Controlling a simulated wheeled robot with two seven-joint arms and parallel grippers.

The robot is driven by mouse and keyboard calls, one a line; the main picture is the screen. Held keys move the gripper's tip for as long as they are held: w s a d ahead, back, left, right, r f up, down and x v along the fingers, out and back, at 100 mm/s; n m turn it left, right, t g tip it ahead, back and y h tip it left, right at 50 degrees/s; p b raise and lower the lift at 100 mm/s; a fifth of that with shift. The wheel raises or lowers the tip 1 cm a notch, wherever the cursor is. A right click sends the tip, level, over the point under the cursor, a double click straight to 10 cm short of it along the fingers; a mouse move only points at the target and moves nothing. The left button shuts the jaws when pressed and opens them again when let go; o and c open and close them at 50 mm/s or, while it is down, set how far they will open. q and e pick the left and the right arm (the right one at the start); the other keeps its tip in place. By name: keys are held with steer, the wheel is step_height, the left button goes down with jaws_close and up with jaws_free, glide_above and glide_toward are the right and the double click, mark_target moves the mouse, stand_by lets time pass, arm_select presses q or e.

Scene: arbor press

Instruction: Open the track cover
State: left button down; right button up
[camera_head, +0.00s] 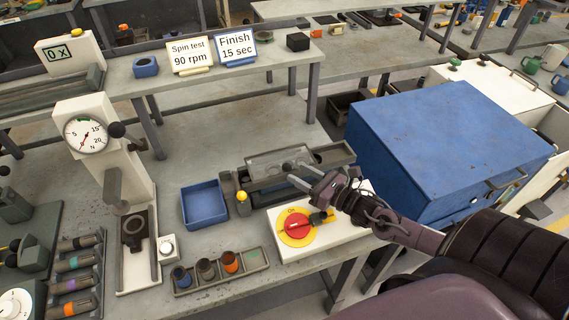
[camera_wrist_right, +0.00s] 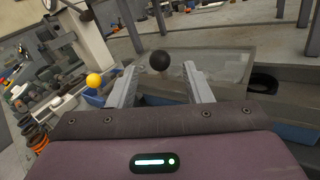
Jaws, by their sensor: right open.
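The track (camera_head: 336,154) is a long dark grey trough at mid-bench with a clear cover (camera_head: 270,161) over its left part. In the right wrist view the cover (camera_wrist_right: 222,66) is a see-through panel. A round black knob (camera_wrist_right: 160,60) shows between the two fingers there; the picture does not tell whether it is touched. My right gripper (camera_head: 289,172) is open, its fingertips at the front side of the cover, and it hides part of the track. It also shows in the right wrist view (camera_wrist_right: 161,72), with nothing held. My left gripper is not in view.
A yellow-topped post (camera_head: 242,197) stands at the track's left end, beside a blue tray (camera_head: 204,206). A red rotary switch (camera_head: 297,226) on a white box lies below my gripper. The press (camera_head: 105,150) is left; a large blue box (camera_head: 450,145) is right.

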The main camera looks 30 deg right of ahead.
mark_target(286, 167)
steer(key=x, duration=0.2)
steer(key=shift+w+a+r+p, duration=0.15)
steer(key=shift+w+r+p, duration=0.05)
steer(key=shift+w+p, duration=0.15)
steer(key=x, duration=0.2)
steer(key=shift+w+a+f+p, duration=0.1)
steer(key=shift+w+f+p, duration=0.05)
steer(key=shift+w+p, duration=0.15)
steer(key=shift+w, duration=0.1)
steer(key=shift+c, duration=1)
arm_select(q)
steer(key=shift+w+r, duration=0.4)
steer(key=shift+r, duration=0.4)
arm_select(e)
jaws_close()
